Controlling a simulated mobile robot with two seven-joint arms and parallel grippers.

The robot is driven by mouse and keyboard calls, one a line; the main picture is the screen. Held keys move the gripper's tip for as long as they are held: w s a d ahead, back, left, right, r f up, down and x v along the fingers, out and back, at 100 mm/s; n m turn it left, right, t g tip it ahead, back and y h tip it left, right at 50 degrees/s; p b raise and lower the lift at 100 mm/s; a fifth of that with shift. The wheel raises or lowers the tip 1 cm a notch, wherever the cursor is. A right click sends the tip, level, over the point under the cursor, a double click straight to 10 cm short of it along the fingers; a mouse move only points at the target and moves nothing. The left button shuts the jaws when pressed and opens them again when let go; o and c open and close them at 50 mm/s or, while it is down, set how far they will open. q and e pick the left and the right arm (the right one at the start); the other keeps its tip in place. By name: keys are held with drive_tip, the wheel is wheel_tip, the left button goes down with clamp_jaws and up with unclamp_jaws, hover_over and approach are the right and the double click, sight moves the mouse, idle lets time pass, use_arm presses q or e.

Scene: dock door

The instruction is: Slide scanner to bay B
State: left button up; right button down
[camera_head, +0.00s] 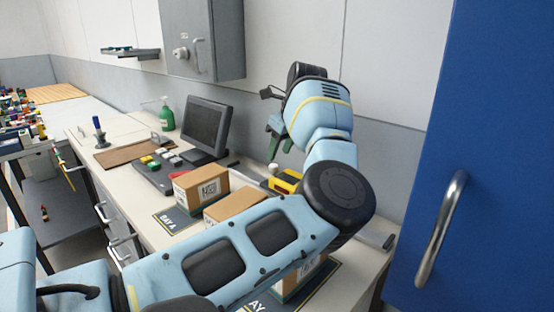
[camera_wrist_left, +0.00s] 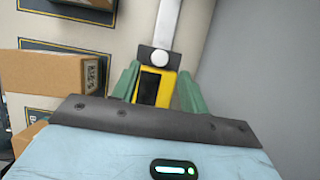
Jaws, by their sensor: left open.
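The yellow and black scanner (camera_head: 287,182) sits on a rail (camera_head: 383,240) along the back of the counter, with a pale round knob on it. My left gripper (camera_head: 277,145) is open and empty, its green fingers pointing down just above the scanner. In the left wrist view the scanner (camera_wrist_left: 147,90) appears between the two fingers (camera_wrist_left: 157,88); I see no clear contact. The Bay A mat (camera_head: 173,221) lies left of my arm. Another bay mat (camera_head: 258,306) is partly behind my forearm, its letter hidden. My right gripper is not in view.
Cardboard boxes (camera_head: 199,189) stand on the counter in front of the rail, one partly behind my arm. A monitor (camera_head: 206,127) and green bottle (camera_head: 166,115) stand farther back. A blue door (camera_head: 490,150) with a metal handle (camera_head: 440,228) is close on the right.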

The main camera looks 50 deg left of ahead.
use_arm(q)
drive_tip(key=shift+v, duration=1.3)
drive_tip(key=shift+f, duration=0.1)
